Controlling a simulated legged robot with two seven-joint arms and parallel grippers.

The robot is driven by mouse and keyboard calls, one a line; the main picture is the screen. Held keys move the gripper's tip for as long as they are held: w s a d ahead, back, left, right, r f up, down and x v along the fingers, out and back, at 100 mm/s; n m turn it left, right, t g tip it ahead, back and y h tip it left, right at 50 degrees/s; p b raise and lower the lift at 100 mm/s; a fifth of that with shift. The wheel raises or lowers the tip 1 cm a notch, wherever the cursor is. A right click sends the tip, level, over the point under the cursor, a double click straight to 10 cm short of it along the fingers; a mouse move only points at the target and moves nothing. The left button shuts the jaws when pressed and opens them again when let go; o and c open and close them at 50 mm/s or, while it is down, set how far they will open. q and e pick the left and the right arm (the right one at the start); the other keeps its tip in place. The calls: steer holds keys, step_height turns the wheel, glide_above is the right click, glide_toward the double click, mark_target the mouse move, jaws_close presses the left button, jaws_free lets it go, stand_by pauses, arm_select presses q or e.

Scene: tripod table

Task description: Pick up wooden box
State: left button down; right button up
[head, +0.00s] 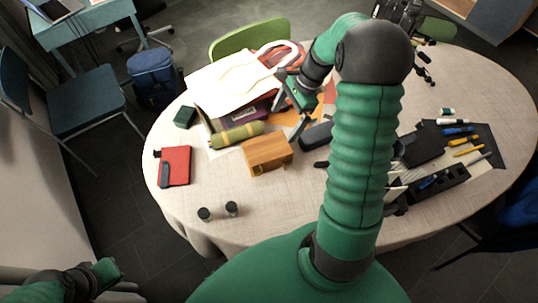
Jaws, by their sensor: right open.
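The wooden box (267,155) is a small orange-brown block-like box on the near left part of the round table (275,212). Its top and front faces show. My right gripper (296,119) is open, above and just behind the box. It looks empty and apart from the box, though the exact gap is hard to judge. My right arm comes up from below and bends over the table, hiding part of the table's middle. A green and dark part of my left arm shows at the bottom left; no left fingers can be made out.
An olive cylinder (237,135) lies behind the box, near papers (232,82). A red notebook (175,166) lies to the left. Two small dark-topped jars (231,208) (204,214) stand near the front edge. Pens and a black organizer (440,186) are at right. Cloth is clear around the box's front.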

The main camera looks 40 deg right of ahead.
glide_above(270, 145)
steer(key=s, duration=0.1)
steer(key=f, duration=0.4)
steer(key=shift+s+d+f+b, duration=0.1)
steer(key=shift+s+f+b, duration=0.1)
steer(key=shift+b, duration=0.1)
steer(key=x, duration=0.4)
steer(key=shift+w+d, duration=0.15)
steer(key=shift+d, duration=0.1)
steer(key=f, duration=0.3)
steer(key=shift+w+d+f+b, duration=0.2)
steer(key=shift+w+d+b, duration=0.05)
steer(key=shift+d+b, duration=0.1)
steer(key=a+f, duration=0.2)
steer(key=f, duration=0.1)
steer(key=shift+w+a, duration=0.25)
steer(key=shift+w+a+r, duration=0.1)
steer(key=shift+a, duration=0.1)
steer(key=shift+d, duration=0.5)
steer(key=c, duration=0.9)
steer(key=shift+a, duration=0.15)
steer(key=c, duration=0.7)
arm_select(q)
steer(key=shift+s+a+f, duration=0.15)
steer(key=shift+a+f, duration=0.65)
arm_select(e)
steer(key=shift+c, duration=1)
steer(key=shift+r, duration=0.1)
